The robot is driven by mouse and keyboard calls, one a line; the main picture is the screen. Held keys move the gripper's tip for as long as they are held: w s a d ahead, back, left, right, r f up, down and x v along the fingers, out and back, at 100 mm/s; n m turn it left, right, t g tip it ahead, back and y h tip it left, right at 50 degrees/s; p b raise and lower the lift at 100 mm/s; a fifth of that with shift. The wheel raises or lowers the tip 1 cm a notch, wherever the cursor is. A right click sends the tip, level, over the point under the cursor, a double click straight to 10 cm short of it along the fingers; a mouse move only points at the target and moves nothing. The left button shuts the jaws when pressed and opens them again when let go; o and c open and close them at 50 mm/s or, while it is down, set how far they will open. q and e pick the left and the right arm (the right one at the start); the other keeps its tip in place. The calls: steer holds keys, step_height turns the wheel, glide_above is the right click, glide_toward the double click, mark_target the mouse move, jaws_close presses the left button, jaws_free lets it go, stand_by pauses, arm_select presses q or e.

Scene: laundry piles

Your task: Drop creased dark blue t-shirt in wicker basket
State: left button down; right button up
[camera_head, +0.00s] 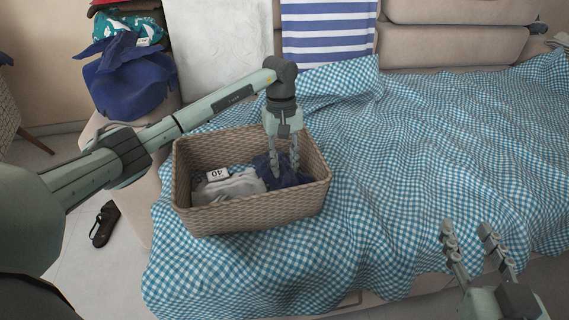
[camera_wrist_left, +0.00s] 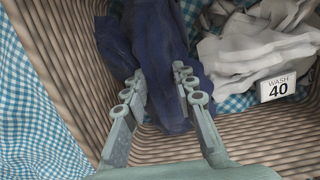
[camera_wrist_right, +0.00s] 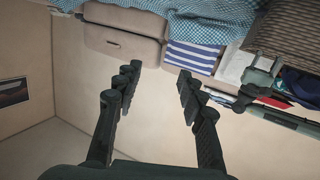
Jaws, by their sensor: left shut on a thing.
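The dark blue t-shirt (camera_head: 290,176) is inside the wicker basket (camera_head: 252,216), at its right end. My left gripper (camera_head: 283,168) points down into the basket and is shut on the t-shirt. In the left wrist view the creased t-shirt (camera_wrist_left: 150,45) hangs between the fingers (camera_wrist_left: 158,95), beside the basket wall (camera_wrist_left: 65,65). My right gripper (camera_head: 468,232) is open and empty over the front right of the bed; its spread fingers (camera_wrist_right: 157,85) show in the right wrist view.
Grey-white clothing (camera_head: 230,186) and a "40" wash label (camera_head: 217,175) are in the basket. The basket stands on a blue checked cover (camera_head: 420,150). A blue cloth pile (camera_head: 130,80) is at back left. A dark shoe (camera_head: 104,224) lies on the floor.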

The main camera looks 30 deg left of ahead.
mark_target(282, 162)
arm_select(q)
steer(key=c, duration=1.2)
jaws_free()
arm_select(e)
steer(key=shift+a+r, duration=0.2)
steer(key=shift+r, duration=0.1)
steer(key=shift+d, duration=0.1)
arm_select(q)
steer(key=shift+r+p, duration=0.7)
steer(key=r, duration=0.4)
steer(key=w+r, duration=0.1)
steer(key=r, duration=0.2)
steer(key=a+r, duration=0.1)
steer(key=r, duration=0.3)
steer(key=shift+w+a+r, duration=0.1)
steer(key=shift+w+r, duration=0.1)
steer(key=shift+r, duration=0.1)
arm_select(e)
steer(key=s+d+f+g+h, duration=0.2)
steer(key=d+f+g, duration=0.1)
steer(key=f, duration=0.4)
steer(key=shift+d, duration=0.9)
steer(key=shift+f+g, duration=0.1)
steer(key=shift+g, duration=0.2)
